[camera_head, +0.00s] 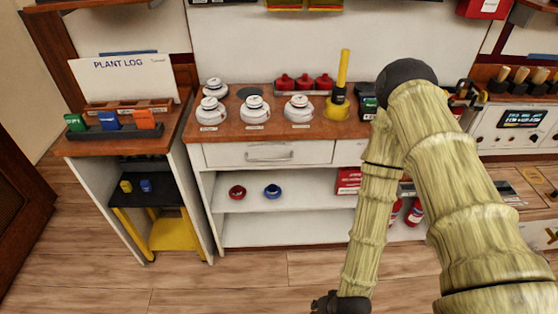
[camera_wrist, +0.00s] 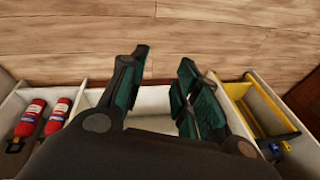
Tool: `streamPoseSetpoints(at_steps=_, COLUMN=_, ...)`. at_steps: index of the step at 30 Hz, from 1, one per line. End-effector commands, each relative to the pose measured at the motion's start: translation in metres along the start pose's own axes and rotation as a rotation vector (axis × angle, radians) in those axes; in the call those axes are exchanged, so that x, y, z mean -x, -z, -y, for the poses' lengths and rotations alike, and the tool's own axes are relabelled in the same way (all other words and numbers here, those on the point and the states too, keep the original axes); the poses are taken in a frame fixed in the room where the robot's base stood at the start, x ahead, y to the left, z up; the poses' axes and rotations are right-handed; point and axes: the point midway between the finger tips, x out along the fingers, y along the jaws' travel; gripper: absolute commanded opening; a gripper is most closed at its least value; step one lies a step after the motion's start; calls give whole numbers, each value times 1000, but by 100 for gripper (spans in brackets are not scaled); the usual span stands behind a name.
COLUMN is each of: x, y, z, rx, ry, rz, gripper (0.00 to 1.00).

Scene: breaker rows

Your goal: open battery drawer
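A white drawer front (camera_head: 220,154) with a grey bar handle (camera_head: 268,155) sits under the wooden counter in the head view. It looks closed. A second white drawer front (camera_head: 347,152) shows to its right, partly hidden by my arm. I cannot read a label telling which is the battery drawer. My gripper (camera_wrist: 165,58) is open and empty in the wrist view, its two dark green fingers apart. In the head view only its dark wrist end shows at the bottom edge, low and in front of the cabinet, apart from the handle.
White detectors (camera_head: 255,110) and a yellow tool (camera_head: 338,103) stand on the counter (camera_head: 235,129). Red and blue rings (camera_head: 272,191) lie on the open shelf (camera_head: 305,195). Red extinguishers (camera_wrist: 56,116) show in the wrist view. A yellow step stool (camera_head: 172,233) stands left. The floor in front is clear.

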Motion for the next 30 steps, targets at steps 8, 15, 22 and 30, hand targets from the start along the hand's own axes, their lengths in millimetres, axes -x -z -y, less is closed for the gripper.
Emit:
streamPoseSetpoints(at_steps=8, x=-8, y=145, z=159, rx=-468, ry=380, rz=-418, gripper=32)
streamPoseSetpoints(at_steps=15, x=64, y=274, z=231, rx=-884, ry=691, rz=-715, gripper=32)
streamPoseSetpoints(at_steps=22, x=111, y=328, z=243, rx=-1078, ry=833, rz=-841, gripper=32)
streamPoseSetpoints(at_steps=30, x=109, y=351, z=248, rx=-1098, ry=849, rz=-855, gripper=32)
